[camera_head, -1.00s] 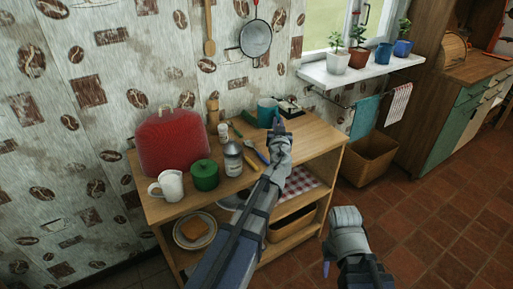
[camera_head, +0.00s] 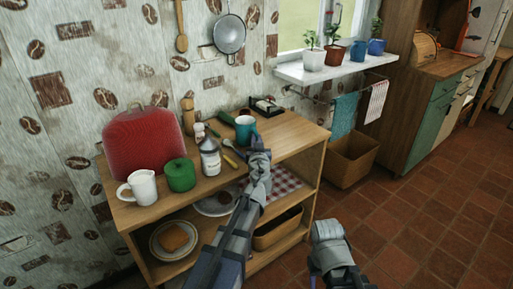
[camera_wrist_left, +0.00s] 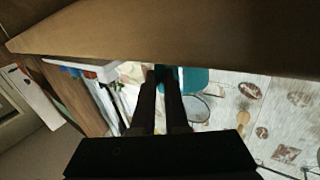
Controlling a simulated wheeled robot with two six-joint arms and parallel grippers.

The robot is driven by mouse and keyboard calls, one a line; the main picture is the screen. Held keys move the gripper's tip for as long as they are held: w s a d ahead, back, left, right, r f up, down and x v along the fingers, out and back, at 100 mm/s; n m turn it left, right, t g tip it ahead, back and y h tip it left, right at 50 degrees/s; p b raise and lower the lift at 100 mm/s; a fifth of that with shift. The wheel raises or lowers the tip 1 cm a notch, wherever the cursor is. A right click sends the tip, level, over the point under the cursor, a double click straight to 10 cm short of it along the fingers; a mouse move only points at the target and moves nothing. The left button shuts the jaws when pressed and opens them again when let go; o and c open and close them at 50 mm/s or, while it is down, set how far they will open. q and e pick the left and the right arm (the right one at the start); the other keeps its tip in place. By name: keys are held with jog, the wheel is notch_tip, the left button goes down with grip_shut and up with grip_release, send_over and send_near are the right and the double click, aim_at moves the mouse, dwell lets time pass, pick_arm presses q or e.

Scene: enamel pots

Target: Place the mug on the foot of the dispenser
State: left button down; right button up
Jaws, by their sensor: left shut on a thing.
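A teal mug (camera_head: 245,131) is at the back right of the wooden shelf unit's top. My left gripper (camera_head: 258,153) is shut on it, at its near side. In the left wrist view the mug (camera_wrist_left: 196,80) shows behind the dark fingers (camera_wrist_left: 164,75), partly hidden by a brown surface. I cannot tell whether the mug touches the top. I cannot clearly identify a dispenser. My right gripper is not clearly visible; a grey part of my right arm is at the bottom.
A red rounded object (camera_head: 144,144), a green pot (camera_head: 180,175), a silver canister (camera_head: 210,157) and a wooden mill (camera_head: 188,115) crowd the left of the top. A black-and-white item (camera_head: 266,105) sits at the back. The right end of the top (camera_head: 300,132) is clear.

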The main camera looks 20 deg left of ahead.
pick_arm(q)
jog(key=shift+f, duration=0.15)
jog(key=shift+f, duration=0.1)
jog(key=shift+f, duration=0.15)
jog(key=c, duration=0.9)
grip_release()
jog(key=shift+c, duration=0.2)
